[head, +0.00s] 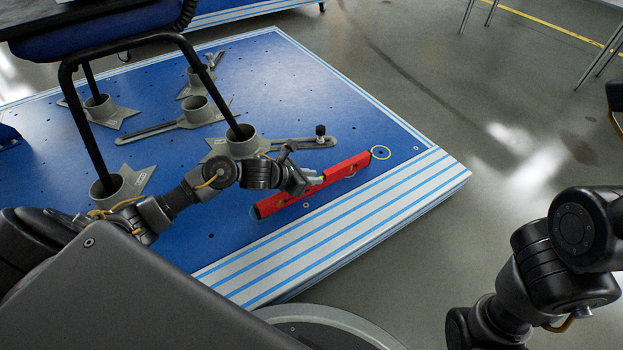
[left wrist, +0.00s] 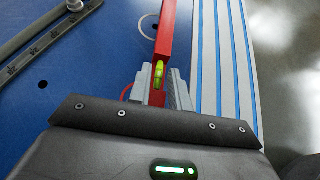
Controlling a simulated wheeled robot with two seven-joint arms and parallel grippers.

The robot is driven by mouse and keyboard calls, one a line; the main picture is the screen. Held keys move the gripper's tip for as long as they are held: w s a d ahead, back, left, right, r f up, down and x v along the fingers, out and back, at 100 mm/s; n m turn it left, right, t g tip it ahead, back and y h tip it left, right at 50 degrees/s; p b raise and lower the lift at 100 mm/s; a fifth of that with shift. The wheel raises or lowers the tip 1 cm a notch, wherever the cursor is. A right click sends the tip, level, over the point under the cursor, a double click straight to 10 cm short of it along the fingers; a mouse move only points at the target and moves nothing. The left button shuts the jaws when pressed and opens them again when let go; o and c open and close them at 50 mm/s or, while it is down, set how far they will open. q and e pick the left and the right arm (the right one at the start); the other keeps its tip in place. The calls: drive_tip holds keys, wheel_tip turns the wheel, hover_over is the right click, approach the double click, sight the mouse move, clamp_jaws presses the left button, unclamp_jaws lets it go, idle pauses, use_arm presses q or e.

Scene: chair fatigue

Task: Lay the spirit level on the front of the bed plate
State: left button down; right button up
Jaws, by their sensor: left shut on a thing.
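The red spirit level (head: 345,168) is at the front part of the blue bed plate (head: 345,105), roughly parallel to its white-striped front edge. My left gripper (head: 312,180) is shut on it near its middle. In the left wrist view the red level (left wrist: 167,32) runs away from me between the fingers of my left gripper (left wrist: 160,85), with a yellow-green vial showing. I cannot tell whether the level touches the plate or is just above it. My right gripper is out of view; only its arm shows at the lower right.
A black chair frame (head: 71,105) stands with its legs in grey star-shaped sockets (head: 240,142) on the plate. A slotted clamp bar with a dark knob (head: 320,131) lies just behind the level.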

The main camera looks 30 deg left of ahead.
use_arm(q)
drive_tip(key=c, duration=1.3)
unclamp_jaws()
drive_tip(key=shift+f, duration=0.1)
drive_tip(key=shift+r, duration=0.25)
drive_tip(key=p+v, duration=0.5)
drive_tip(key=v, duration=0.5)
drive_tip(key=shift+s+a+r, duration=0.2)
drive_tip(key=shift+s+a, duration=0.05)
drive_tip(key=shift+s+a+r+p, duration=0.2)
drive_tip(key=shift+s+r+p, duration=0.1)
drive_tip(key=shift+s+p, duration=0.1)
